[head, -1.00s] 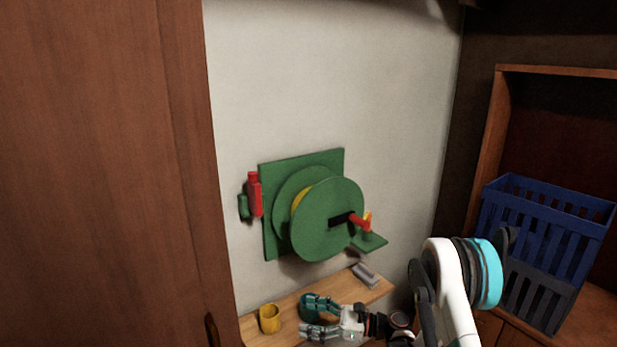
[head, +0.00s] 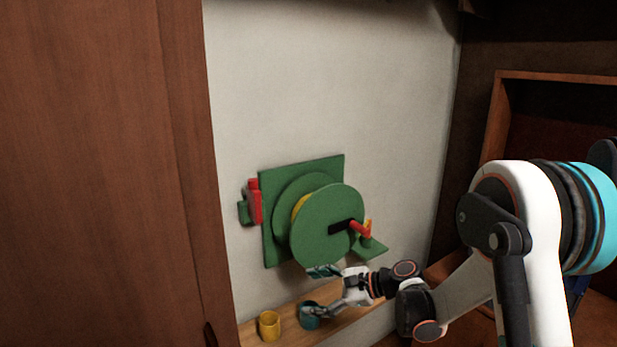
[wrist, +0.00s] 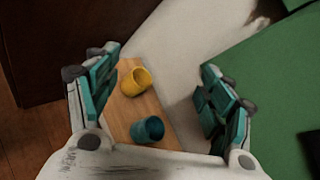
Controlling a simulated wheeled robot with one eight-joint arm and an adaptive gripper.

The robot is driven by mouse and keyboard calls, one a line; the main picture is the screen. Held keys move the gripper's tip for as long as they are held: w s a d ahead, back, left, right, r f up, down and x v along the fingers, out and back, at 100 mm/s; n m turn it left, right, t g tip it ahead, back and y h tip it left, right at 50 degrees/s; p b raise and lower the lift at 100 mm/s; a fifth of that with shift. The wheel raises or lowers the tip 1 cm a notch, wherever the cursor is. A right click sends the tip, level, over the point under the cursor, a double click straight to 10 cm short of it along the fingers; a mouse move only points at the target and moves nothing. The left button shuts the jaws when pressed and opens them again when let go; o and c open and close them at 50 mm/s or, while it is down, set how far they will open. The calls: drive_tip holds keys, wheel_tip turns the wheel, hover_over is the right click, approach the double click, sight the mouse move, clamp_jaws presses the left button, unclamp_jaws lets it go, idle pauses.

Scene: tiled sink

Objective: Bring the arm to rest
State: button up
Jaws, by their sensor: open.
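My gripper (head: 316,290) is open and empty, with teal finger pads. It hovers above the wooden shelf, just below the green reel (head: 325,225) on the wall. In the wrist view my gripper (wrist: 160,65) has its fingers spread wide. A yellow cup (wrist: 135,82) and a teal cup (wrist: 148,130) show between them, lower down on the shelf (wrist: 122,108). In the head view the yellow cup (head: 269,326) stands left of the teal cup (head: 308,317), which a finger partly covers. My arm reaches in from the right, bent at the elbow.
The reel has a red-tipped black crank (head: 358,229) and a small green ledge close above my wrist. A red and green piece (head: 252,203) is at its left. A wooden cabinet (head: 100,170) fills the left. A wooden frame (head: 500,110) stands behind my arm.

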drive_tip(key=s+d+r+n+h, duration=0.6)
drive_tip(key=s+r, duration=0.4)
drive_tip(key=s, duration=0.2)
drive_tip(key=s+d+n+t+h, duration=0.1)
drive_tip(key=s+d+n+h, duration=0.2)
drive_tip(key=s+d, duration=0.3)
drive_tip(key=s+d+r+n+t+h, duration=0.1)
drive_tip(key=s+d+n+h, duration=0.2)
drive_tip(key=s, duration=0.9)
drive_tip(key=d+n, duration=0.3)
drive_tip(key=shift+s+r+n+t, duration=0.25)
drive_tip(key=shift+r+n+t, duration=0.05)
